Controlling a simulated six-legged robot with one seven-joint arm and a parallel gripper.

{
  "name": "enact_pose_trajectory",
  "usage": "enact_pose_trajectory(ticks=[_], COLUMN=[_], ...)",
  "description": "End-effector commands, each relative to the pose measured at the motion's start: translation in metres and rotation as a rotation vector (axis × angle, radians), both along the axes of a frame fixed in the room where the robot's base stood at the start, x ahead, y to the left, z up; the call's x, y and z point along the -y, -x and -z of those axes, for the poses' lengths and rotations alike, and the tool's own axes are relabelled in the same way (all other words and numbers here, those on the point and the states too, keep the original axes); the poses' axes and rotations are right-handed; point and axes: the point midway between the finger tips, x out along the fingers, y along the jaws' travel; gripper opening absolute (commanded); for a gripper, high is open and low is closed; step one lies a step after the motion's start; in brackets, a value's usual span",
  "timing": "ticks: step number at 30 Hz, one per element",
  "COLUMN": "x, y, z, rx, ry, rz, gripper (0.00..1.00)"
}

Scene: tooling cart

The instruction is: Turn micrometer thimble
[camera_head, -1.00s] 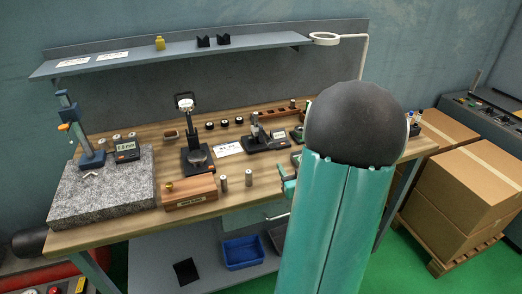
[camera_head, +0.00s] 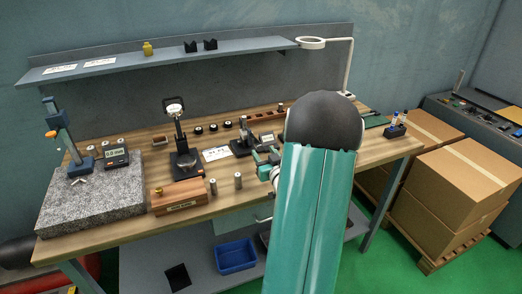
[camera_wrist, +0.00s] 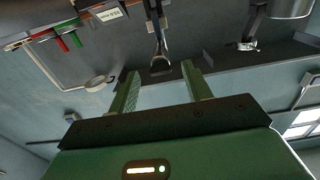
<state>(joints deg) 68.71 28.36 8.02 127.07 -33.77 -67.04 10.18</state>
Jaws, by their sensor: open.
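What looks like the micrometer in its small dark stand (camera_head: 243,136) is on the wooden bench, left of a small digital display (camera_head: 267,138). Its thimble is too small to make out in the head view. My gripper (camera_head: 265,162) shows partly beside my arm, near the stand's lower right. In the wrist view my gripper (camera_wrist: 160,92) has two green fingers spread apart with nothing held.
A dial stand (camera_head: 183,160), a wooden box (camera_head: 178,196) and two small cylinders (camera_head: 238,181) stand left of my gripper. A granite plate (camera_head: 90,205) fills the bench's left end. A ring lamp (camera_head: 311,43) rises behind. My arm hides part of the bench's right.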

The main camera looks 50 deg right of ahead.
Motion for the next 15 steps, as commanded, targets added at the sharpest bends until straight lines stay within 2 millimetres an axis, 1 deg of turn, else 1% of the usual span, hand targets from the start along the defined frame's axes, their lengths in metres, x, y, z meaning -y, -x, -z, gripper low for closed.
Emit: enact_pose_trajectory(ticks=[1,3,6,9,15], x=[0.004,0.008,0.011,0.013,0.014], y=[-0.008,-0.015,-0.023,-0.026,-0.026], z=[0.0,0.0,0.0,0.0,0.0], rx=[0.001,0.001,0.001,0.0,0.0], ry=[0.0,-0.001,-0.001,-0.001,-0.001], rz=[-0.001,-0.001,-0.002,-0.002,-0.002], gripper=[0.49,0.49,0.49,0.49,0.49])
